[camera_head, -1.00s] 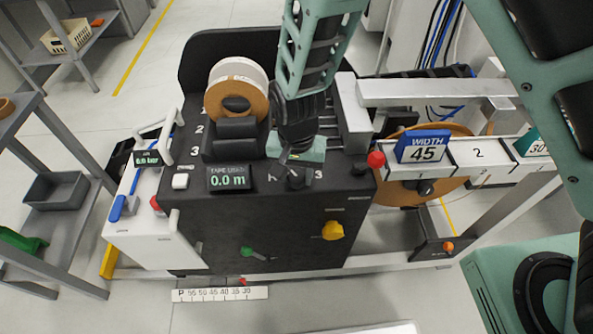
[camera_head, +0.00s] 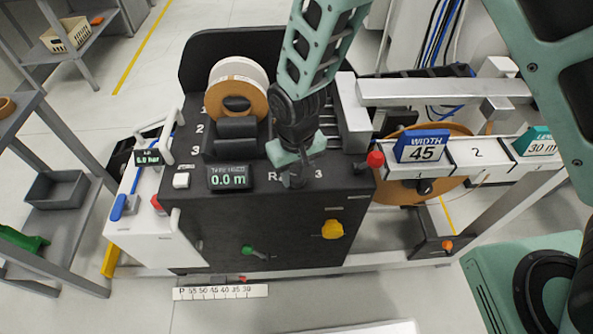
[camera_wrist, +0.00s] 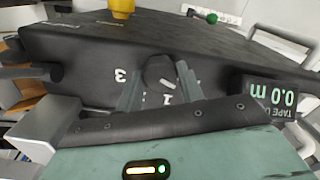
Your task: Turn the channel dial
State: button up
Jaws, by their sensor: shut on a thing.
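The channel dial (camera_wrist: 160,74) is a dark round knob with a white pointer line, on the top of the black machine (camera_head: 215,240). The numbers 3 and 1 show beside it in the wrist view. My gripper (camera_wrist: 160,92) is shut on the dial, with one finger on each side of it. The letter R and the number 3 show on either side there.
A display (camera_head: 230,177) reading 0.0 m and a white button (camera_head: 181,180) lie left of the dial. A red knob (camera_head: 376,160) is to its right. Tape rolls (camera_head: 238,92) stand behind. A yellow knob (camera_head: 332,230) and green lever (camera_head: 252,252) are on the front face.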

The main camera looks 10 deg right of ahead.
aim_at(296, 175)
dwell(0.4)
jog(key=o, duration=1)
jog(key=shift+r, duration=0.1)
notch_tip(296, 175, up, 17)
jog(key=shift+r+b, duration=0.15)
jog(key=shift+b, duration=0.4)
